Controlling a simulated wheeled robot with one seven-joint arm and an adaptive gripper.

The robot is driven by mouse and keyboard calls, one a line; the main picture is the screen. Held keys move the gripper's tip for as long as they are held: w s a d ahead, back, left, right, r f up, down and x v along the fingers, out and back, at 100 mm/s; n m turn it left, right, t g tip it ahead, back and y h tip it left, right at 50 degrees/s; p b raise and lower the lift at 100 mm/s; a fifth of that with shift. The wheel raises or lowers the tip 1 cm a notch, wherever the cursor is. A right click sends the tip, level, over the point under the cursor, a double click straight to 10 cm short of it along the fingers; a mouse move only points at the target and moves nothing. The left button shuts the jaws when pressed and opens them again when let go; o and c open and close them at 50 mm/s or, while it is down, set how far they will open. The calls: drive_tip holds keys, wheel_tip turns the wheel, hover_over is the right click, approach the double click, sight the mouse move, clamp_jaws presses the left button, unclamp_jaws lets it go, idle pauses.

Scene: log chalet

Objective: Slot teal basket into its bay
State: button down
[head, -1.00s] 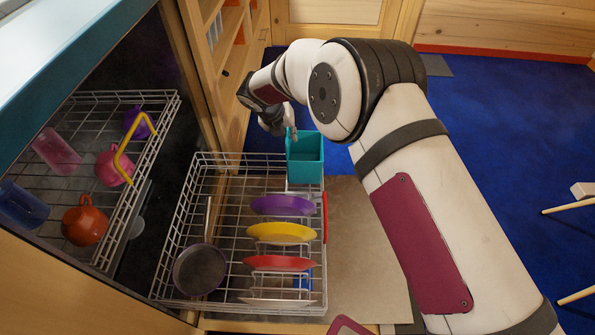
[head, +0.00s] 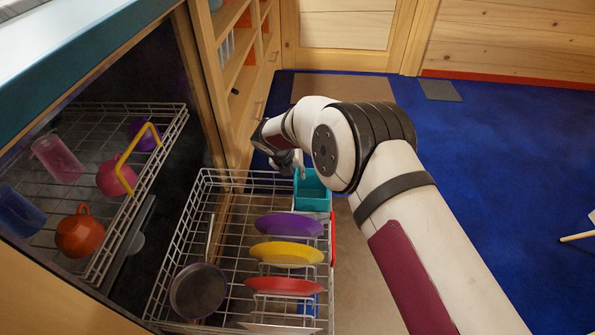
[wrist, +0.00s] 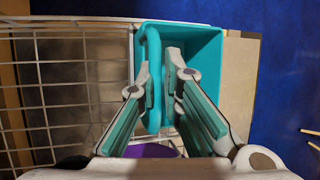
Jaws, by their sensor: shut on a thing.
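The teal basket (head: 313,201) is at the far right corner of the pulled-out lower dish rack (head: 203,243), beyond the purple plate. It looks upright. In the wrist view the basket (wrist: 202,42) is open-topped, with the rack's wires to its left and below it. My gripper (wrist: 167,82) is shut on the basket's near-left rim or handle, a rounded teal bar between the fingers. In the head view my gripper (head: 299,166) is at the basket's top left, partly hidden by my arm. The bay under the basket is hidden, and I cannot tell whether the basket rests on it.
Purple (head: 289,225), yellow (head: 287,252) and red (head: 284,286) plates stand in the lower rack near the basket. A dark pan (head: 198,290) lies at its left. A wooden shelf (head: 238,75) stands behind.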

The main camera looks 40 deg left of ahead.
drive_tip(key=c, duration=1.7)
unclamp_jaws()
drive_tip(key=p+v, duration=0.5)
drive_tip(key=v, duration=0.7)
drive_tip(key=shift+s+r, duration=0.1)
